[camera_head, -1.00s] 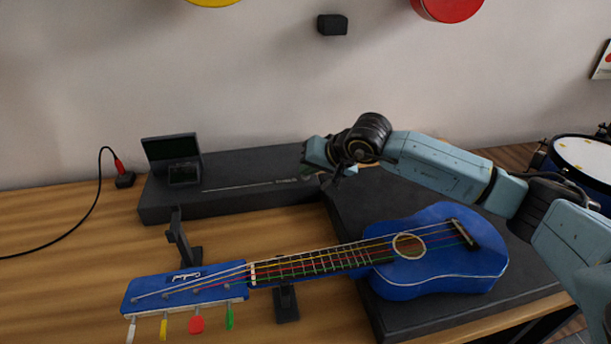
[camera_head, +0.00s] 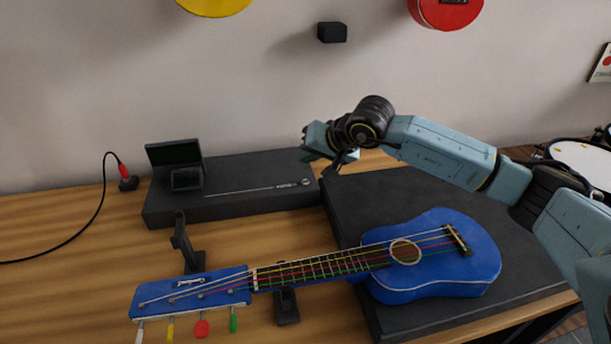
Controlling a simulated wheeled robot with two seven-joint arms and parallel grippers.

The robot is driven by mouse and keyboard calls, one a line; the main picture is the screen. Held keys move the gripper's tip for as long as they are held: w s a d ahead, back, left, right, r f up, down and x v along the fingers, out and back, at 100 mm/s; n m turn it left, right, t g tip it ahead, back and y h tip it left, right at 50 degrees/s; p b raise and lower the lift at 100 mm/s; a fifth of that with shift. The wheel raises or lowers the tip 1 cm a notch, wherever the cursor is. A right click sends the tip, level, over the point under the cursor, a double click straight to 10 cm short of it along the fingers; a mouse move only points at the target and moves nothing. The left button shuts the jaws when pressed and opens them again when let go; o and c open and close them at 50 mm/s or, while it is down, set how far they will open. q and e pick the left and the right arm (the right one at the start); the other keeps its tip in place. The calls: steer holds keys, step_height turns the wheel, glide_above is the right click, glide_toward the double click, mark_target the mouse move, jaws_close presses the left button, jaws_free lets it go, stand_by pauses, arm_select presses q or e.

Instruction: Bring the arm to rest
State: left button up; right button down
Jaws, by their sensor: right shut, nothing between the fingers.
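My right arm comes in from the right. Its right gripper (camera_head: 322,160) is shut and empty, in the air above the gap between the dark box and the black mat. A blue ukulele (camera_head: 438,280) lies with its body on the mat and its neck pointing left, below and apart from the gripper. Its headstock has white, yellow, red and green pegs. My left gripper does not show.
A long dark box (camera_head: 230,170) with a small black screen (camera_head: 174,153) stands at the back. A black mat (camera_head: 375,200) covers the table's right part. Dark stands (camera_head: 186,245) rise near the neck. A drum (camera_head: 585,158) stands right.

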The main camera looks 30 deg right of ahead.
step_height(320, 180, up, 2)
steer(key=shift+p, duration=0.4)
